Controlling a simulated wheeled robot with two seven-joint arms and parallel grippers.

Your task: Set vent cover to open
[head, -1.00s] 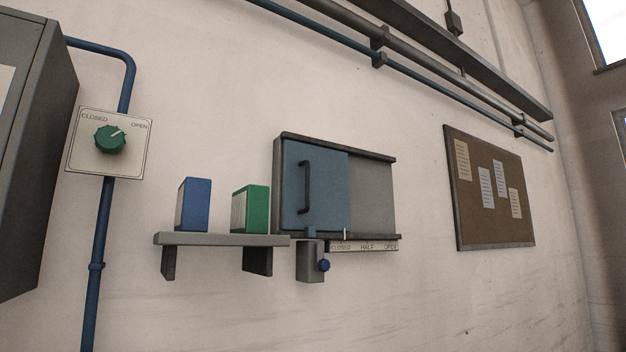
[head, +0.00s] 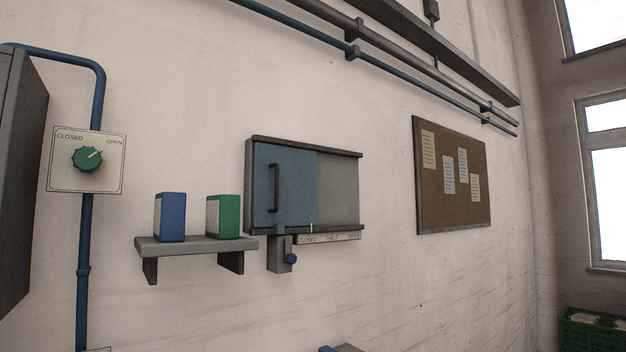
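The vent cover (head: 295,187) is a blue sliding panel with a dark vertical handle (head: 273,188), set in a dark-railed frame on the wall. The panel covers the left part of the frame, and a grey area (head: 338,190) shows at the right. A scale strip (head: 330,239) below reads CLOSED, HALF and OPEN from left to right. A white mark stands near its CLOSED end. A grey bracket with a blue knob (head: 291,259) sits under the frame's left part. Neither of my grippers is in view.
A shelf (head: 195,245) with a blue box (head: 170,217) and a green box (head: 222,215) juts out left of the vent. A green dial (head: 87,159) marked CLOSED and OPEN is further left. A green crate (head: 592,330) stands at lower right.

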